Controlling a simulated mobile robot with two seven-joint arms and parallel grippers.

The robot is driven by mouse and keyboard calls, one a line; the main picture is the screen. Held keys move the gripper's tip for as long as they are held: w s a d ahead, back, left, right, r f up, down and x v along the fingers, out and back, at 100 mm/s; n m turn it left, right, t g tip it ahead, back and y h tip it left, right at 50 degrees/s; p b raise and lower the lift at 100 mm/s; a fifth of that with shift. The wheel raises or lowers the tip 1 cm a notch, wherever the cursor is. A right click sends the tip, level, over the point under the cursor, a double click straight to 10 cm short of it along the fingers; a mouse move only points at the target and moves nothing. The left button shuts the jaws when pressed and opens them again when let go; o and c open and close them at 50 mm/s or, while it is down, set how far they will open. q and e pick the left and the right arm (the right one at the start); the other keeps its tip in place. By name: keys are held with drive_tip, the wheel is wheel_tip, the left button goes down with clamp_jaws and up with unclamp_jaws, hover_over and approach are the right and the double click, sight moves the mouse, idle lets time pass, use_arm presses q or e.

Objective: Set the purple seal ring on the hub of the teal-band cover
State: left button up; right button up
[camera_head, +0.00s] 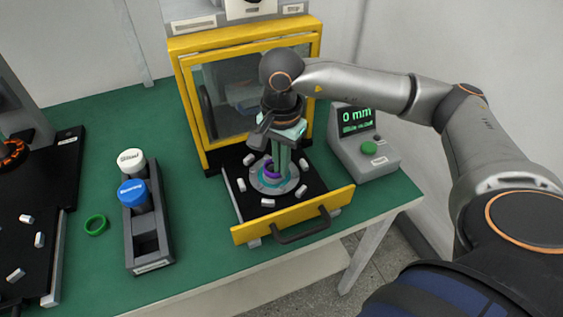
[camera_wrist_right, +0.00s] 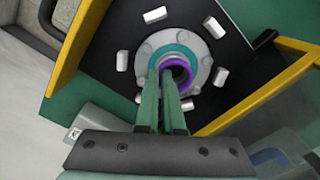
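The teal-band cover (camera_head: 258,181) is a grey round plate lying in the open drawer, with a teal band round its hub; it also shows in the right wrist view (camera_wrist_right: 201,53). The purple seal ring (camera_head: 269,168) is at the hub, inside the teal band in view; the wrist view shows it too (camera_wrist_right: 186,80), a little off the band's centre. My right gripper (camera_head: 281,172) points down over the hub, its green fingers close together with the ring's near wall between the tips. The fingers hide part of the ring; I cannot tell whether it rests on the hub.
White blocks surround the cover in the drawer (camera_head: 341,199) of the yellow cabinet (camera_head: 185,100). A gauge box (camera_head: 378,160) reading 0 mm stands right. A dark rack (camera_head: 162,228) holds white-capped and blue-capped containers; a green ring (camera_head: 96,225) lies beside it.

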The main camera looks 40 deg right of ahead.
drive_tip(key=o, duration=0.5)
use_arm(q)
drive_tip(key=shift+s+f, duration=0.1)
drive_tip(key=shift+s, duration=0.15)
use_arm(e)
drive_tip(key=shift+o, duration=0.2)
use_arm(q)
drive_tip(key=shift+s+f, duration=0.1)
use_arm(e)
drive_tip(key=shift+w+r, duration=0.1)
drive_tip(key=shift+r, duration=0.45)
use_arm(q)
drive_tip(key=shift+w+d+r+h+p, duration=0.15)
drive_tip(key=shift+w+d+r+p, duration=0.15)
drive_tip(key=shift+r, duration=0.35)
drive_tip(key=shift+w+d+r+h+p, duration=0.15)
drive_tip(key=shift+w+d+r+p, duration=0.1)
drive_tip(key=shift+r, duration=0.35)
use_arm(e)
wheel_tip(320, 180, up, 12)
drive_tip(key=shift+f, duration=0.25)
use_arm(q)
drive_tip(key=shift+s+f, duration=0.1)
